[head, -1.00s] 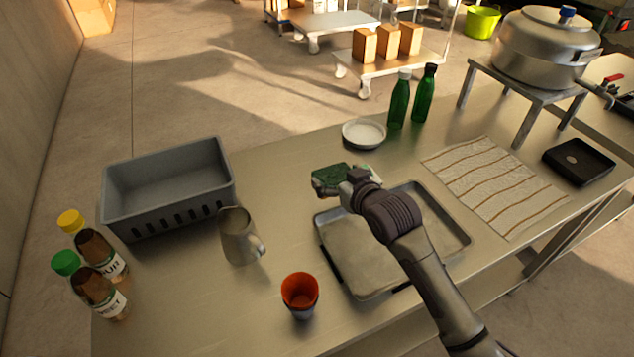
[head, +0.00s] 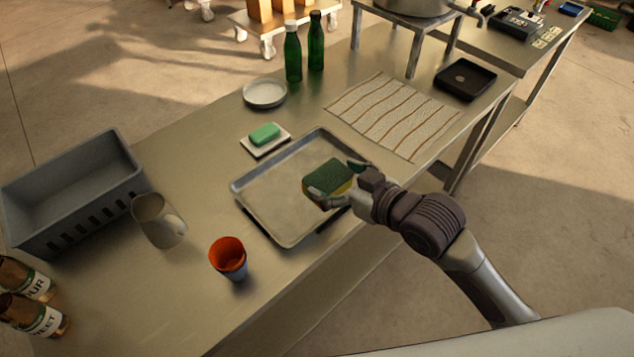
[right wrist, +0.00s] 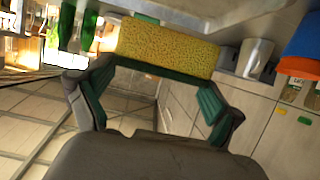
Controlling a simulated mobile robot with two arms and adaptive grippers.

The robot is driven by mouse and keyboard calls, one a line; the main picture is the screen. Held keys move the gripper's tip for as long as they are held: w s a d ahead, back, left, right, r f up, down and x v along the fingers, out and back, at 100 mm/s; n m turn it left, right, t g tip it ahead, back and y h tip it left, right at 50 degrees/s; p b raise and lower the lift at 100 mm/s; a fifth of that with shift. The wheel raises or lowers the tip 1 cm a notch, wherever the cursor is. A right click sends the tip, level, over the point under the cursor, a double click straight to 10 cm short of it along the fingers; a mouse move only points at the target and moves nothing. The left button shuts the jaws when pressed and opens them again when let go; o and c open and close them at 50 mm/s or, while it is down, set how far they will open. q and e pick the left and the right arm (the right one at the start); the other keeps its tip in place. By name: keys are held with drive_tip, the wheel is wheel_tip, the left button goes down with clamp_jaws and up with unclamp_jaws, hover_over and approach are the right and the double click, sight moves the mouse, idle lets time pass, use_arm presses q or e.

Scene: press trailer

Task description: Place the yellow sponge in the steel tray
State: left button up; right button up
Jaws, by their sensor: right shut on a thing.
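The yellow sponge (head: 331,179), with a dark green scouring side on top, is held in my right gripper (head: 345,184). In the head view it is over the right part of the steel tray (head: 268,191), and it appears to be above the tray floor. The tray is shallow, rectangular and empty. In the right wrist view the sponge's yellow face (right wrist: 168,50) spans the space between the fingers of my right gripper (right wrist: 155,82). My left gripper does not show.
A green soap bar (head: 265,134) on a white dish lies behind the tray. A striped cloth (head: 395,113) lies right of the tray. Two green bottles (head: 293,55) stand farther back.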

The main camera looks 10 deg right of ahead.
drive_tip(key=shift+s+d, duration=0.15)
drive_tip(key=shift+s, duration=0.3)
drive_tip(key=w+a+f, duration=0.2)
drive_tip(key=a, duration=0.1)
drive_tip(key=w+a+f+p, duration=0.1)
drive_tip(key=w+a+f, duration=0.1)
drive_tip(key=a, duration=0.1)
drive_tip(key=w+a+f+p, duration=0.1)
drive_tip(key=w+a+f, duration=0.1)
drive_tip(key=a, duration=0.1)
drive_tip(key=shift+w+a+f, duration=0.15)
drive_tip(key=shift+a+f, duration=0.1)
drive_tip(key=shift+f, duration=0.1)
wheel_tip(320, 180, down, 4)
drive_tip(key=shift+f+p, duration=0.1)
drive_tip(key=shift+p, duration=0.25)
drive_tip(key=o, duration=0.3)
drive_tip(key=shift+f, duration=0.15)
drive_tip(key=shift+o, duration=0.4)
